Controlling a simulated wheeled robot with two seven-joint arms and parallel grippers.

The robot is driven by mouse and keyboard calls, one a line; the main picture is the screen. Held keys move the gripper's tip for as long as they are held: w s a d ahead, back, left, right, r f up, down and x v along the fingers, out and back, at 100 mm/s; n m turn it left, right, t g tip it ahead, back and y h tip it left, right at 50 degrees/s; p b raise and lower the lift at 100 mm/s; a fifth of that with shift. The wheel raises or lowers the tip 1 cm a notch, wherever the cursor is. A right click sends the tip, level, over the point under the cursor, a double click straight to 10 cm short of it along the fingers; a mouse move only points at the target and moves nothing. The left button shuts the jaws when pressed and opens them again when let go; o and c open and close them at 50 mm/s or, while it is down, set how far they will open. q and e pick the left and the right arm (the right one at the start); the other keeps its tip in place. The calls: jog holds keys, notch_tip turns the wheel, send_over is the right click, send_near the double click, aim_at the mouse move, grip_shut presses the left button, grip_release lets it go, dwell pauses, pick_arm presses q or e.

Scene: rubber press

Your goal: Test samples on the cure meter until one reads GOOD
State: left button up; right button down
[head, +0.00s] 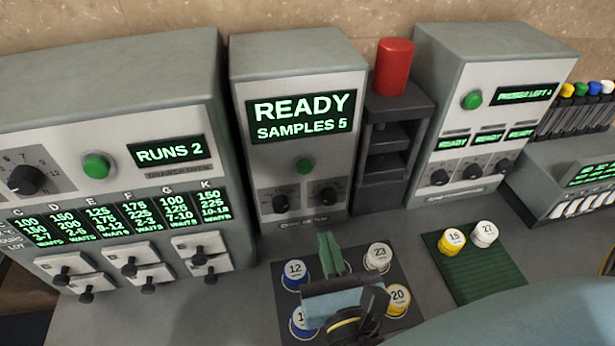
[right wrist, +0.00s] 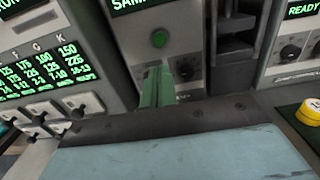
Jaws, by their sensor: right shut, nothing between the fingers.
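A grey machine (head: 295,75) in the middle has a screen reading READY, SAMPLES 5, a green button (head: 304,166) and two black knobs; its lower label is too small to read surely. My right gripper (head: 330,252) has green fingers, shut and empty, in front of this machine and above a dark mat (head: 340,252). In the right wrist view the fingers (right wrist: 157,88) point toward the machine's front, below its green button (right wrist: 160,39). Pucks marked 12 (head: 295,272), 23 (head: 378,256) and 20 (head: 398,298) sit on the mat. A fourth (head: 304,322) is partly hidden by my gripper.
Yellow puck 15 (head: 452,241) and white puck 27 (head: 484,234) sit on a green mat (head: 490,278). A left machine (head: 110,120) reads RUNS 2. A dark rack (head: 392,140) carries a red cylinder (head: 394,66). A right machine (head: 480,110) shows several READY screens.

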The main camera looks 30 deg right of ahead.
jog(key=p, duration=0.2)
send_near(305, 169)
jog(key=p+x, duration=0.1)
jog(key=x, duration=0.4)
jog(key=shift+w, duration=0.2)
pick_arm(q)
jog(key=shift+w+r+p, duration=0.1)
jog(key=shift+w+r, duration=0.15)
jog(key=shift+r, duration=0.4)
jog(key=shift+w+r+p, duration=0.15)
jog(key=shift+w+r, duration=0.05)
jog(key=shift+r, duration=0.4)
jog(key=shift+w+r+p, duration=0.1)
jog(key=shift+w+r, duration=0.15)
jog(key=shift+r, duration=0.4)
pick_arm(e)
jog(key=shift+w+d+f, duration=0.1)
jog(key=shift+w+d, duration=0.15)
jog(key=shift+w, duration=0.4)
